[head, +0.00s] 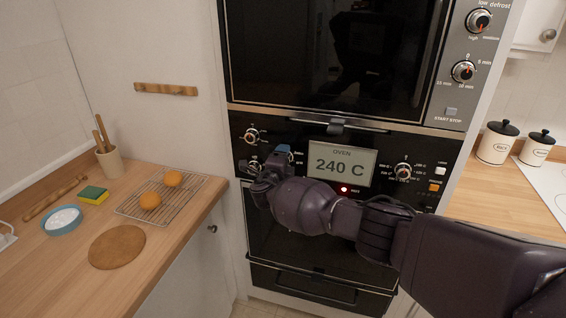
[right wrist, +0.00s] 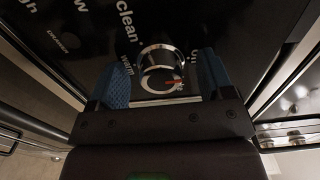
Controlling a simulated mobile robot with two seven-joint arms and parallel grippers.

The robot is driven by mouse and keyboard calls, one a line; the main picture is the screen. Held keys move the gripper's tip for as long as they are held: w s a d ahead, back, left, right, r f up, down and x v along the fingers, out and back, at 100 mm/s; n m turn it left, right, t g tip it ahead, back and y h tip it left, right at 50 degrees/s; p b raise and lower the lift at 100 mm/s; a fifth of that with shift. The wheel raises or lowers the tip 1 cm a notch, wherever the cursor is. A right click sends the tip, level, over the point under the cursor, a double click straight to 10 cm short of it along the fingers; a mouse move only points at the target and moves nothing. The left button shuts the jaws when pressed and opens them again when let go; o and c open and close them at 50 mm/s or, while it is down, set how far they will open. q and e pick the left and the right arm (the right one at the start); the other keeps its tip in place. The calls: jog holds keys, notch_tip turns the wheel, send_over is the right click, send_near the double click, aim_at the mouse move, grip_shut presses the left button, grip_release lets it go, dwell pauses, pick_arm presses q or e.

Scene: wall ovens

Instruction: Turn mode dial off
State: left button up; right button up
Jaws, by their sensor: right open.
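In the right wrist view a round dark dial (right wrist: 160,62) with a silver rim and a red mark stands between my two blue fingertips. The words "clean" and "warm" are printed beside it. My right gripper (right wrist: 162,88) is open, one finger on each side of the dial; I cannot tell whether either finger touches it. In the head view my right gripper (head: 271,160) is at the lower left dial (head: 252,166) of the oven panel, largely hiding it. My left gripper is not in view.
Another dial (head: 251,135) sits just above, and a third dial (head: 403,170) is right of the oven display (head: 341,164), which reads 240 C. The oven handle (head: 338,126) juts out above the panel. A counter (head: 65,265) with a rack (head: 128,206) is at left.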

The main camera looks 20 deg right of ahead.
jog(key=v, duration=1)
jog(key=shift+s+a, duration=0.25)
jog(key=shift+s, duration=0.1)
